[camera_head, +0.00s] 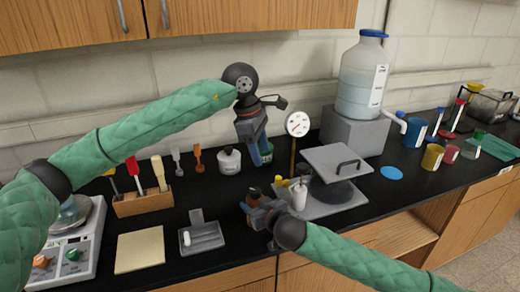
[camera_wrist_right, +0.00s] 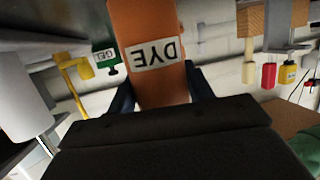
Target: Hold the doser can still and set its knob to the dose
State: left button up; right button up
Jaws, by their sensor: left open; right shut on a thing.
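An orange body labelled DYE (camera_wrist_right: 150,25) fills the upper middle of the right wrist view, between the fingers of my right gripper (camera_head: 251,203). That gripper is shut on it, low near the counter's front edge. I take it for the doser can; its knob is not clearly visible. My left gripper (camera_head: 258,158) is open, pointing down behind and above the right one, apart from the orange body. A green container (camera_head: 264,148) shows beside its fingers. A green piece labelled GEL (camera_wrist_right: 106,57) shows in the right wrist view.
A grey plate stand (camera_head: 336,160) and white bottle (camera_head: 299,195) stand close to the right gripper. A dial gauge (camera_head: 298,124) rises behind. Left are a grey tray (camera_head: 202,237), wooden tool block (camera_head: 143,204) and scale (camera_head: 72,255). A large jug (camera_head: 362,75) stands at the back right.

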dwell(0.3)
jog(key=o, duration=1.1)
jog(key=shift+o, duration=0.2)
